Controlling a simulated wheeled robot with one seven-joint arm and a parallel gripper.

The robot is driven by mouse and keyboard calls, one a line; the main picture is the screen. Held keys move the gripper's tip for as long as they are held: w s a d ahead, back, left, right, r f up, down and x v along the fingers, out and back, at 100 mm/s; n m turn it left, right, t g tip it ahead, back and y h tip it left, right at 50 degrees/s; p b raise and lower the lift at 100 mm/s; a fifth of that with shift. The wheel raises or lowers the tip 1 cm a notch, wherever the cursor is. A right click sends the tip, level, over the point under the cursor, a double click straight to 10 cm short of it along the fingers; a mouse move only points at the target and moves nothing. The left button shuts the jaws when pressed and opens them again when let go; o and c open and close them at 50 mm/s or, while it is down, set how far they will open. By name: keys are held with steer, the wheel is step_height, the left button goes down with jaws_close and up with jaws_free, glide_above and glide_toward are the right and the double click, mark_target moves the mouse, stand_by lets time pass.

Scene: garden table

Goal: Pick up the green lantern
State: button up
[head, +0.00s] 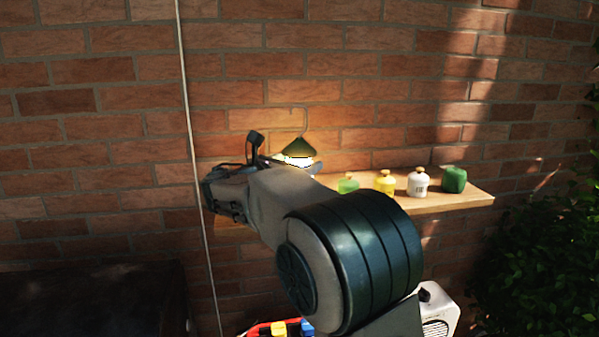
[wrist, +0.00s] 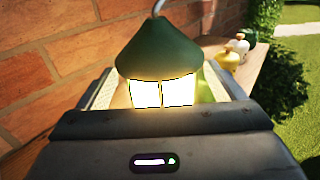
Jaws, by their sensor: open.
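The green lantern (wrist: 158,50) has a dark green cone top, a bright glowing lit body and a hook or handle rising from its top. In the wrist view it stands upright close in front of my gripper (wrist: 165,95), between the two finger sides; its lower part is hidden by the gripper body. In the head view the lantern (head: 299,148) shows at the left part of the wooden shelf (head: 455,201), partly behind my arm. My gripper (head: 262,150) is open there, and I cannot tell whether a finger touches the lantern.
Right of the lantern on the shelf stand a light green bottle (head: 348,184), a yellow bottle (head: 384,183), a white bottle (head: 418,182) and a green block-like object (head: 453,179). A brick wall (head: 400,100) is close behind. A bush (head: 540,240) stands at right.

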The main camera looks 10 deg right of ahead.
steer(key=shift+w+d, duration=0.4)
steer(key=shift+d, duration=0.2)
steer(key=shift+a, duration=0.1)
steer(key=shift+c, duration=1)
steer(key=shift+r, duration=0.1)
steer(key=c, duration=1.2)
steer(key=shift+o, duration=0.2)
steer(key=shift+r, duration=0.1)
step_height(320, 180, up, 18)
steer(key=shift+f, duration=0.1)
